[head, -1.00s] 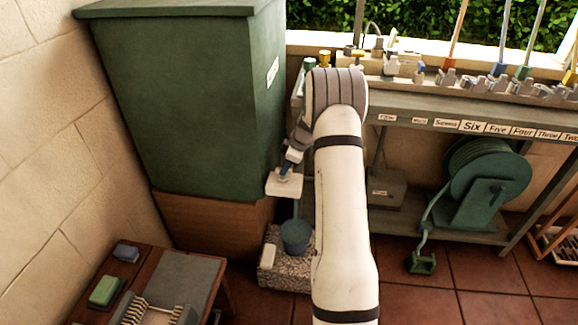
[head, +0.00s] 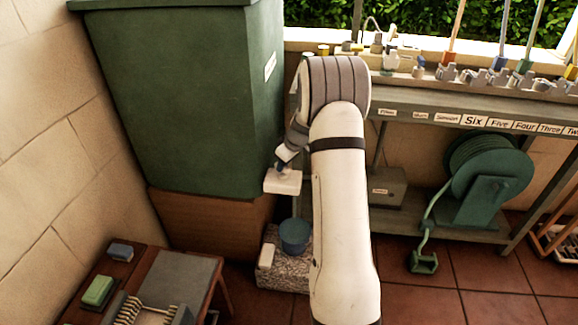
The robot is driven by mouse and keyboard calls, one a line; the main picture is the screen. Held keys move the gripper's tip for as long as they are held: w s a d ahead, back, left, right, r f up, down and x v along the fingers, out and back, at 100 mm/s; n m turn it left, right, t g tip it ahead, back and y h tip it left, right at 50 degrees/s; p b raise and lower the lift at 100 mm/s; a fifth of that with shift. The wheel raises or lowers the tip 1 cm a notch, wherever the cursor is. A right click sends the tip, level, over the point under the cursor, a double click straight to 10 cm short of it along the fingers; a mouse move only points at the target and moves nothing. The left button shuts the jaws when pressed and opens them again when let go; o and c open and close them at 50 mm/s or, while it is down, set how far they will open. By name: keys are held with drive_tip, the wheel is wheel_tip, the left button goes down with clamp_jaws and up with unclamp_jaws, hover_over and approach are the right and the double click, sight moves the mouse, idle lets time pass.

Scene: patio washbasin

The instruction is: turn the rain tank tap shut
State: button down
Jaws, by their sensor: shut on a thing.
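The rain tank (head: 180,100) is the large dark green box at the left, standing on a brown base (head: 210,222). My gripper (head: 283,182) is at the tank's lower right front corner, above a blue bucket (head: 294,236). Its pale, box-shaped hand faces me, and its fingertips are hidden behind it. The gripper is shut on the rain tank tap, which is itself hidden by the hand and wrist. I cannot see the tap's handle or how far it is turned.
The bucket stands on a speckled stone block (head: 285,272). A grey bench (head: 415,112) with labels and several taps runs along the right. A green hose reel (head: 485,180) stands under it. A wooden table (head: 190,270) with brushes is at the lower left.

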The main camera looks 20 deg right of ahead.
drive_tip(key=m, duration=0.1)
drive_tip(key=m+p, duration=0.1)
drive_tip(key=shift+a+r+m+h, duration=0.2)
drive_tip(key=shift+a+m+h, duration=0.1)
drive_tip(key=shift+m+h, duration=0.1)
drive_tip(key=shift+a+r+m+t+h+p, duration=0.1)
drive_tip(key=shift+m+t+h+p, duration=0.25)
drive_tip(key=shift+m+p, duration=0.45)
drive_tip(key=m+h+p, duration=0.1)
drive_tip(key=m+p, duration=0.1)
drive_tip(key=p, duration=0.1)
drive_tip(key=shift+m+p, duration=0.5)
drive_tip(key=shift+p, duration=0.15)
drive_tip(key=shift+f+h, duration=0.2)
drive_tip(key=shift+h, duration=0.05)
drive_tip(key=c, duration=1.4)
unclamp_jaws()
drive_tip(key=shift+f, duration=0.1)
